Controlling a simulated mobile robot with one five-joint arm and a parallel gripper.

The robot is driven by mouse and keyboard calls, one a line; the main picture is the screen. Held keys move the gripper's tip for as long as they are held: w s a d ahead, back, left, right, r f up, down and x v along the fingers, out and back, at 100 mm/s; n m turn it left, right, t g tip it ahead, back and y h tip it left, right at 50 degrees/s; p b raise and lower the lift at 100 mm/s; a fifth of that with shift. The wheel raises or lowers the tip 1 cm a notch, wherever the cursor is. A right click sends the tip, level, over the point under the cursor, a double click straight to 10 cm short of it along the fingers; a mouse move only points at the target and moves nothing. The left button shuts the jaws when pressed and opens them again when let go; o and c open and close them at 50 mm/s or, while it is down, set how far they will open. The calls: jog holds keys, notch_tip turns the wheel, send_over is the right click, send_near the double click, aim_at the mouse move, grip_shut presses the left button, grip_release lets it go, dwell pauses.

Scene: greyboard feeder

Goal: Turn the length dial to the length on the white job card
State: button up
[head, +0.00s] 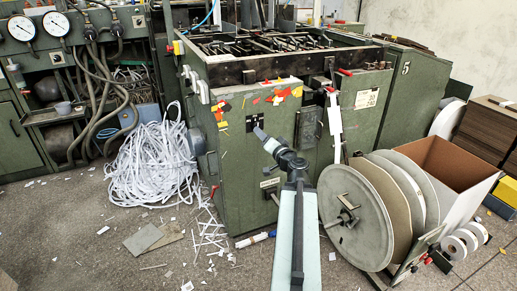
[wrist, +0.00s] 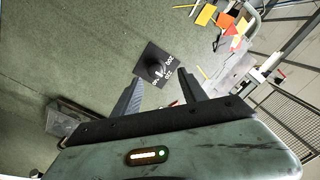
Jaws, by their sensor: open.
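The length dial (wrist: 154,67) is a black round knob on a dark square plate with white numbers, set on the green machine face. In the wrist view it lies just beyond my fingertips, between their lines. The knob's exact setting is too small to read surely. The dark plate (head: 252,121) also shows in the head view, partly behind my gripper. My gripper (wrist: 162,82) is open and empty, apart from the dial; in the head view my gripper (head: 262,137) is in front of the machine's front panel. A white card (head: 366,98) with dark print is on the machine's right side; its number is not clear.
The green machine (head: 235,190) has coloured stickers (head: 276,96) above the dial. A large reel (head: 365,215) stands at the right, with a board bin (head: 445,165) behind. Shredded white strips (head: 150,165) are piled at the left. Scraps litter the floor.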

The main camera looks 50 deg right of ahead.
aim_at(259, 126)
jog(key=shift+m, duration=0.3)
jog(key=x, duration=0.2)
jog(key=d+x, duration=0.1)
jog(key=x, duration=0.4)
jog(key=shift+d, duration=0.3)
jog(key=shift+s, duration=0.1)
grip_shut()
